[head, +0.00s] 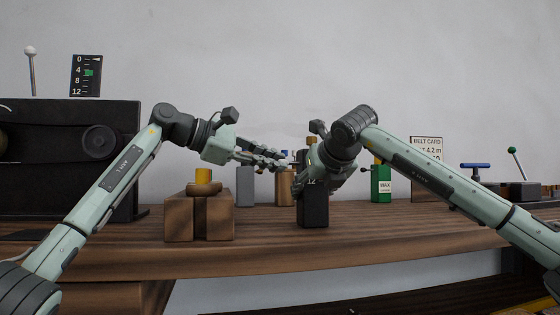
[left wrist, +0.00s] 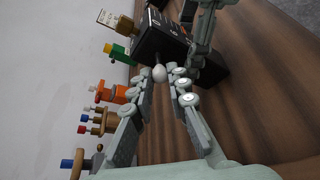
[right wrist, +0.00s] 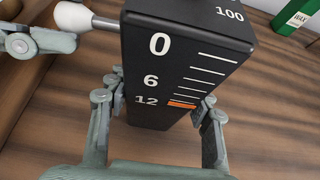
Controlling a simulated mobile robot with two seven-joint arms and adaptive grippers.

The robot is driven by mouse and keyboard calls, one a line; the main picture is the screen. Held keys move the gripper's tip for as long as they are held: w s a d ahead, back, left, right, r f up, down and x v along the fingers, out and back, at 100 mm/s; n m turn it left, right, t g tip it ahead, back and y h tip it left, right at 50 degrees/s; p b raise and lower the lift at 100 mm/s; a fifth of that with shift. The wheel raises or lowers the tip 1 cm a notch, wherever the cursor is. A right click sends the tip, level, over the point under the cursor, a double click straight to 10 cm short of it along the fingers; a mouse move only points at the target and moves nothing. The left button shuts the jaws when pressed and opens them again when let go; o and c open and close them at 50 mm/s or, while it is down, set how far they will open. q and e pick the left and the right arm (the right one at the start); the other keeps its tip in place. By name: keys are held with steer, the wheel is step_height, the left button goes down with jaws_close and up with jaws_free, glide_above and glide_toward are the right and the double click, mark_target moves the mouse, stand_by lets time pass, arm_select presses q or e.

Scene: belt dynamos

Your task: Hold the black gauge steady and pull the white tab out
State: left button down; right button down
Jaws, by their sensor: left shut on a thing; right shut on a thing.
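The black gauge (head: 314,210) stands upright on the wooden table. Its face (right wrist: 175,75) carries white marks 0, 6 and 12, with an orange bar near 12. My right gripper (right wrist: 157,108) is shut on the gauge, one finger on each side of its body. The white tab (right wrist: 73,17) is a rounded knob on a thin grey stem at the gauge's side. My left gripper (head: 284,163) is shut on the tab, which shows between its fingertips in the left wrist view (left wrist: 159,74). In the head view the tab is too small to make out.
A wooden block (head: 178,218) with a yellow-topped piece stands left of the gauge. A grey block (head: 245,187) and a green container (head: 381,185) stand behind. A black machine (head: 70,160) fills the far left. Bare table (head: 270,235) lies in front.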

arm_select(q)
steer(key=shift+a, duration=0.45)
arm_select(e)
steer(key=shift+f, duration=0.15)
arm_select(q)
steer(key=c, duration=1.5)
jaws_free()
arm_select(e)
steer(key=shift+d, duration=0.1)
arm_select(q)
steer(key=shift+o, duration=0.2)
steer(key=v, duration=1.2)
arm_select(e)
steer(key=c, duration=0.6)
jaws_free()
